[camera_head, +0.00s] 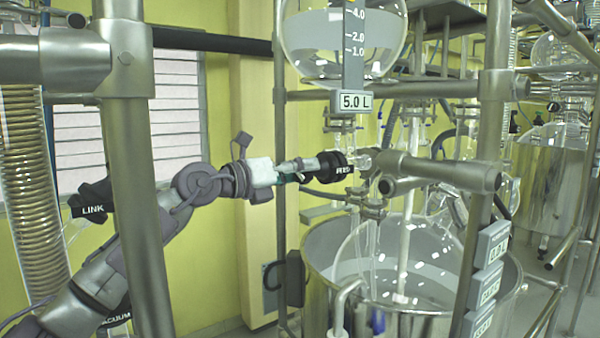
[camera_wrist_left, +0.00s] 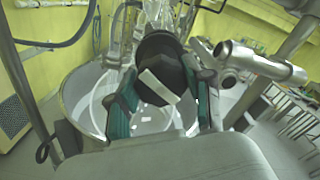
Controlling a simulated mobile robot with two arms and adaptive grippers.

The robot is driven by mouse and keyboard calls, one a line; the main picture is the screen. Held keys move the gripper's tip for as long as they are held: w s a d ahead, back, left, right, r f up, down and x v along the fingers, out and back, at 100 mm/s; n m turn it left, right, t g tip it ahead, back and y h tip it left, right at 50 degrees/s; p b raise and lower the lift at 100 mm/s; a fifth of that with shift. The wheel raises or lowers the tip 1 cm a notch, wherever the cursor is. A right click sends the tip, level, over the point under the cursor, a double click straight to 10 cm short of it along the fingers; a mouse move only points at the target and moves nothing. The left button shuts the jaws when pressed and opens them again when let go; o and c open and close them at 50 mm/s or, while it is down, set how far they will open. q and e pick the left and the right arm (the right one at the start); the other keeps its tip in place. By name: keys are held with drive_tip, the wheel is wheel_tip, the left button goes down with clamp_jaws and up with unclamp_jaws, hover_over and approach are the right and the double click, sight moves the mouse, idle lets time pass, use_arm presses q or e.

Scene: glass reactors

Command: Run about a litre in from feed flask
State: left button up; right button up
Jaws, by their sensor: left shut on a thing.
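The feed flask (camera_head: 302,42) is a round clear glass bulb at the top of the head view. A grey scale (camera_head: 353,62) marked 1.0, 2.0 and 4.0 hangs in front of it, with a 5.0 L label below. The liquid level is hard to read through the glass.
A round glass vessel (camera_head: 437,262) sits in a steel bath (camera_head: 312,262) below the valve. Steel frame posts (camera_head: 490,130) and a clamp bar (camera_head: 440,172) stand close on the right. A near post (camera_head: 130,150) crosses in front of my left arm. Digital displays (camera_head: 492,243) hang at lower right.

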use_arm(q)
drive_tip(key=n, duration=0.5)
drive_tip(key=shift+n, duration=0.3)
drive_tip(key=n, duration=0.4)
drive_tip(key=shift+f+n, duration=0.1)
drive_tip(key=shift+n, duration=0.3)
drive_tip(key=o, duration=1.2)
drive_tip(key=shift+w, duration=0.1)
drive_tip(key=shift+c, duration=0.2)
drive_tip(key=shift+a, duration=0.1)
drive_tip(key=v, duration=1.2)
